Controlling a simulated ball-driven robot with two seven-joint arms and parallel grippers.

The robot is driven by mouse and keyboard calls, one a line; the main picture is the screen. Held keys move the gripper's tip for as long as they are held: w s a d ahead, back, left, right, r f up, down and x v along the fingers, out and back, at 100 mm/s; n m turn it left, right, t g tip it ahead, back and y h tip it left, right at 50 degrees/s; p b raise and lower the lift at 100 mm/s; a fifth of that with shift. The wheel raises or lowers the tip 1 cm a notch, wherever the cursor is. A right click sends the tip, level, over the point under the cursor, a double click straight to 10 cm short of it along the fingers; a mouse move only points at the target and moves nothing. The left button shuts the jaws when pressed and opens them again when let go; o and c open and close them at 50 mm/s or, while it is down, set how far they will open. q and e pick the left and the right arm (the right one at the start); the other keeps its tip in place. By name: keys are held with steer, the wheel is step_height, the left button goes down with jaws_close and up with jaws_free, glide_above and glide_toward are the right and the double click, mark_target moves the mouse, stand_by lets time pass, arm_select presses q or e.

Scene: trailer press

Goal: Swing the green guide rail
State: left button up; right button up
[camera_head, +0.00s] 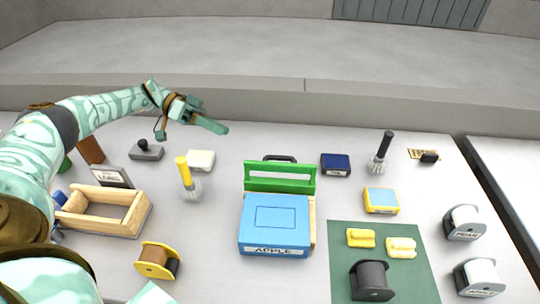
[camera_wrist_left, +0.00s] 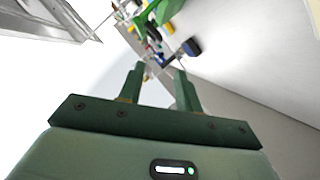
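The green guide rail (camera_head: 281,185) stands upright along the back edge of a blue block (camera_head: 274,222) labelled APPLE, which sits on a wooden base (camera_head: 312,228). A dark handle (camera_head: 280,158) shows just behind the rail. My left gripper (camera_head: 222,128) is above the back of the table, to the left of the rail and apart from it. In the left wrist view its two fingers (camera_wrist_left: 159,69) are spread with nothing between them. Green parts, likely the rail, show at the top of that view (camera_wrist_left: 148,17).
An open wooden box (camera_head: 140,215), a yellow spool (camera_head: 158,261) and a yellow-handled brush (camera_head: 184,172) stand left of the block. A green mat (camera_head: 345,275) with yellow pieces and a dark spool lies right. White-and-grey spools (camera_head: 464,222) are near the right edge.

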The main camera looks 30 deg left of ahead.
arm_select(q)
steer(key=p, duration=0.1)
glide_toward(280, 166)
steer(key=w+d+f, duration=0.4)
steer(key=w, duration=0.1)
steer(key=shift+w+d+f, duration=0.1)
steer(key=shift+d+f, duration=0.05)
steer(key=shift+f, duration=0.1)
